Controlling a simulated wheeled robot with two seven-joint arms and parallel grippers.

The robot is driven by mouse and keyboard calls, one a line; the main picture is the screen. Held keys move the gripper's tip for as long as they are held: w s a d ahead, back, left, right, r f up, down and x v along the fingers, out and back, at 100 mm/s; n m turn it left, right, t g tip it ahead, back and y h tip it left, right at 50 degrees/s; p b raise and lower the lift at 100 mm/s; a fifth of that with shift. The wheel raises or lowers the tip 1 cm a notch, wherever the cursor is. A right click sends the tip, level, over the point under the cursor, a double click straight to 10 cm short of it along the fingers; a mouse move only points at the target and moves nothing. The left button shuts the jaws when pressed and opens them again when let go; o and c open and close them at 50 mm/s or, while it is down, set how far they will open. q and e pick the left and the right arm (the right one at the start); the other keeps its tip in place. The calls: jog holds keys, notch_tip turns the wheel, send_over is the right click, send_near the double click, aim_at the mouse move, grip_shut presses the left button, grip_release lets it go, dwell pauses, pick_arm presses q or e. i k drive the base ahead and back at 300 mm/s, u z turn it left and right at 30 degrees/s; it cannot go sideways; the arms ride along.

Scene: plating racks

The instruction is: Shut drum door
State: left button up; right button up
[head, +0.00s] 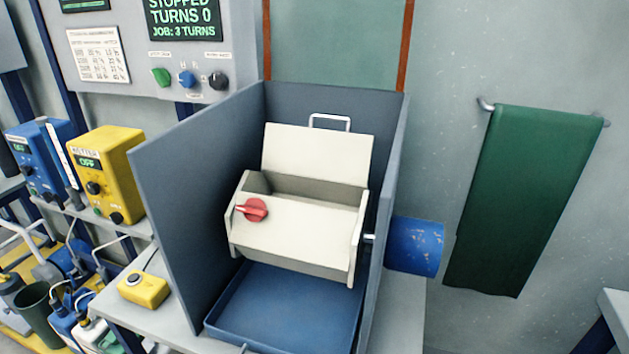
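The cream drum (295,235) sits inside a grey-blue open-fronted housing (185,185). Its door (318,152) stands raised at the back of the drum, so the drum's opening (305,188) is uncovered. A metal handle (330,122) shows at the door's top edge. A red knob (252,210) is on the left of the drum's front face. Neither of my grippers is in the head view.
A blue tray (285,310) lies below the drum. A blue cylinder (415,246) juts from the housing's right side. A yellow box (145,288) with a button sits at left on the bench. The control panel (150,50) reads "STOPPED TURNS 0". A green towel (525,195) hangs at right.

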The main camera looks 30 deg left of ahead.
aim_at(345, 156)
jog(key=z, duration=1.85)
jog(key=k, duration=1.3)
jog(key=u, duration=0.95)
